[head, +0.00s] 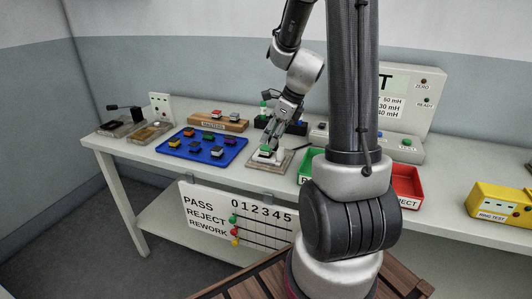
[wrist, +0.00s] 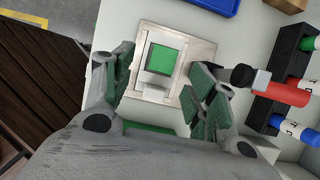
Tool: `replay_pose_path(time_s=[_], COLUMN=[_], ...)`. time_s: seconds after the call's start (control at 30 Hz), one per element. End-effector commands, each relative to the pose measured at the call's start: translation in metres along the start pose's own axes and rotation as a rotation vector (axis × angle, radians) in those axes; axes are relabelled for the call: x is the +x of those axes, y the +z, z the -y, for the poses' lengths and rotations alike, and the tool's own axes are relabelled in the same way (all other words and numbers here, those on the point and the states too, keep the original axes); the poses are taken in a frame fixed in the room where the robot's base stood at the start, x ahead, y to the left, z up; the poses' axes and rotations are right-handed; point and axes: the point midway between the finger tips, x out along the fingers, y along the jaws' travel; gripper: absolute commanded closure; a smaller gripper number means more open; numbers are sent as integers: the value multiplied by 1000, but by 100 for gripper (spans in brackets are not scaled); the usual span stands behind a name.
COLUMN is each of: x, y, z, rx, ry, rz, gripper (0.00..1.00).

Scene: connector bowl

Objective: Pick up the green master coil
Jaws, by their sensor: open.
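The green master coil (wrist: 162,60) is a small block with a green top, set in a square metal fixture (wrist: 143,34) on the bench. In the head view the coil (head: 265,150) shows just below my gripper (head: 268,144), and the fixture's pale base (head: 285,161) spreads around it. In the wrist view my gripper (wrist: 162,88) is open, with one finger to the left of the coil and one to the right. A gap shows between each finger and the coil, and nothing is held.
A blue tray (head: 205,149) with several coloured blocks lies left of the fixture. A green bin (head: 308,170) and a red bin (head: 405,183) stand to the right. A wooden MASTERS rack (head: 217,122) is behind the tray.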

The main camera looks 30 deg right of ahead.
Motion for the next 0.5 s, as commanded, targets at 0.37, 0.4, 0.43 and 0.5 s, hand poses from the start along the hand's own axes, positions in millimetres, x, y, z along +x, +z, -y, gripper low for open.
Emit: replay_pose_path(time_s=[0.37, 0.4, 0.43, 0.5], x=[49, 52, 52, 53], y=[2, 2, 2, 2], z=[4, 4, 5, 5], rx=[-1, -2, -2, -2], ry=[2, 1, 1, 0], rz=[-2, -1, -1, 0], gripper=[43, 43, 43, 43])
